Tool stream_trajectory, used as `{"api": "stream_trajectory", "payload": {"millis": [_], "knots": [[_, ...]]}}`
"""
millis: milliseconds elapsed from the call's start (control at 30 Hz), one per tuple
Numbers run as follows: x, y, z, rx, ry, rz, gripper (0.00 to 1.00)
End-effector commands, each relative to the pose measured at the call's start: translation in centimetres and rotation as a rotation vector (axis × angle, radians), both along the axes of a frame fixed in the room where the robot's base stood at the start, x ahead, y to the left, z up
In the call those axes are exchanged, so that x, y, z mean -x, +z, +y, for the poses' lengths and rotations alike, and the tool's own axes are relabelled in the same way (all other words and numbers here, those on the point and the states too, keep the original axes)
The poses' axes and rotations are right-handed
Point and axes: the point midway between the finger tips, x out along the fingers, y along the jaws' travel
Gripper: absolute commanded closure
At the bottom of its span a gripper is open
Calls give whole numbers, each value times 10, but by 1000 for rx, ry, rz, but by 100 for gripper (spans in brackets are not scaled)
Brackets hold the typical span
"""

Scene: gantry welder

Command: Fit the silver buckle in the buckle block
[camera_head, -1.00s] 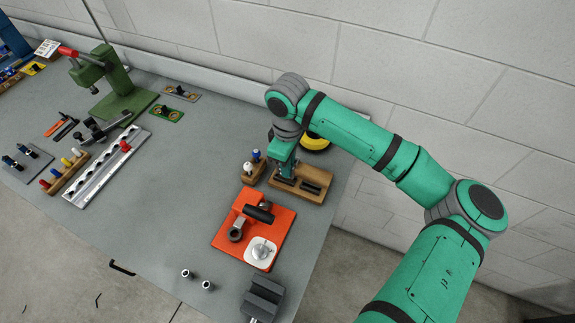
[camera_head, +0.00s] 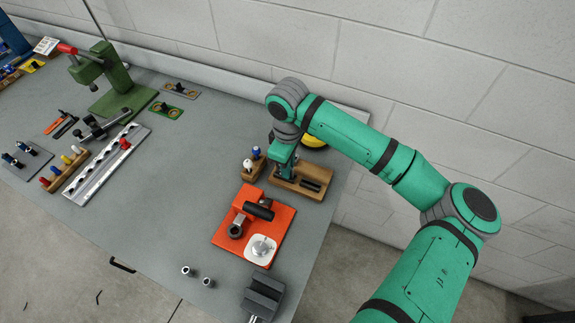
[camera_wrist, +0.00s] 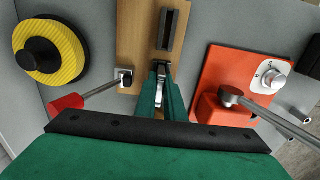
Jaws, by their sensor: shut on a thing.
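The buckle block is a wooden block (camera_head: 318,194) with dark slots, near the right end of the bench in the head view. In the wrist view the block (camera_wrist: 128,30) runs up from the centre, with one dark slot (camera_wrist: 168,28) beyond the jaws. My gripper (camera_head: 288,177) points down at the block's left part. In the wrist view my gripper (camera_wrist: 160,92) is shut on the silver buckle (camera_wrist: 160,82), whose upper end shows between the green fingers. The fingers hide its lower part, so I cannot tell how deep it sits.
A small wooden holder (camera_head: 247,174) with white and blue knobs stands left of the block. An orange fixture (camera_head: 277,222) lies in front. A yellow and black round thing (camera_wrist: 55,52) stands near the block. The bench's right edge is close.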

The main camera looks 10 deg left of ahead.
Motion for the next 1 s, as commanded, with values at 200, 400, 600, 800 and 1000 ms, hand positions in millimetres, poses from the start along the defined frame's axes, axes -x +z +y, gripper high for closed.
{"api": "stream_trajectory", "payload": {"millis": [200, 400, 600, 800, 1000], "knots": [[0, -3, 0, 0, 0, -1, 77], [0, -3, 0, 0, 0, 0, 69], [0, 1, 0, 0, 0, 0, 69], [-1, 27, 1, -2, 2, -2, 69], [-1, 66, 1, -1, 1, -2, 69]]}}
